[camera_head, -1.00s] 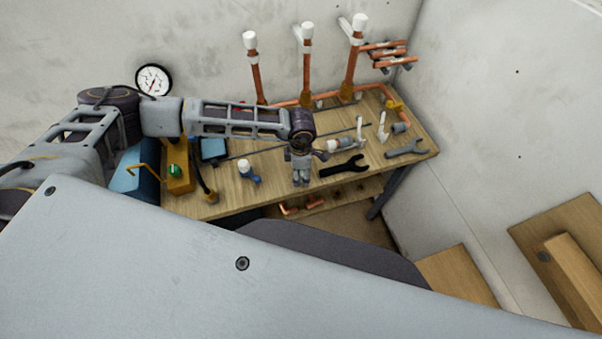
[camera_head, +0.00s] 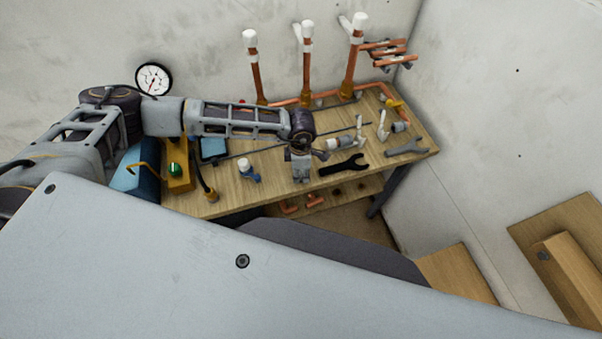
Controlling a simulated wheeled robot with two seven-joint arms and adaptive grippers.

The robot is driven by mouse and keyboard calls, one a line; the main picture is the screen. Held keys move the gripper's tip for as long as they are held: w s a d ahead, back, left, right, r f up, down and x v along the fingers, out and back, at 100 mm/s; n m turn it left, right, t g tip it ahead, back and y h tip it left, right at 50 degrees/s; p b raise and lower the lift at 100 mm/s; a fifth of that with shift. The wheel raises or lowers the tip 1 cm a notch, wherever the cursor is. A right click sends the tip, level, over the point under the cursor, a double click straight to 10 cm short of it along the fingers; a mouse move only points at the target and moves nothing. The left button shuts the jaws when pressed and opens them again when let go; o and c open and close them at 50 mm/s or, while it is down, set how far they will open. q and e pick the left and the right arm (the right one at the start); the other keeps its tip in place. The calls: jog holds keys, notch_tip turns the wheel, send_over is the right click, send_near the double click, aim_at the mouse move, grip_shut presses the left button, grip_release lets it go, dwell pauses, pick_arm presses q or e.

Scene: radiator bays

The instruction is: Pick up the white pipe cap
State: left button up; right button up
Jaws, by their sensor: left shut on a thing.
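My left gripper (camera_head: 301,173) points down over the front part of the wooden workbench (camera_head: 225,190). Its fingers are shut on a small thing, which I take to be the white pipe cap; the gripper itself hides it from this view. White caps (camera_head: 307,29) also sit on top of the upright copper pipes at the back of the bench. My right gripper is not in view.
A blue fitting with a white top (camera_head: 246,170) stands left of the gripper. A black wrench (camera_head: 345,166) and a white-and-grey fitting (camera_head: 338,143) lie close on its right. A grey wrench (camera_head: 408,148) lies farther right. A gauge (camera_head: 153,79) is on the wall.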

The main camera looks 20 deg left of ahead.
aim_at(301, 171)
pick_arm(q)
jog(key=shift+r, duration=0.1)
jog(key=shift+r, duration=0.4)
notch_tip(301, 171, up, 9)
jog(key=shift+b, duration=0.95)
jog(key=shift+r, duration=0.2)
jog(key=shift+r+p, duration=0.5)
jog(key=shift+r, duration=0.7)
jog(key=shift+r+p, duration=0.4)
jog(key=shift+r, duration=0.7)
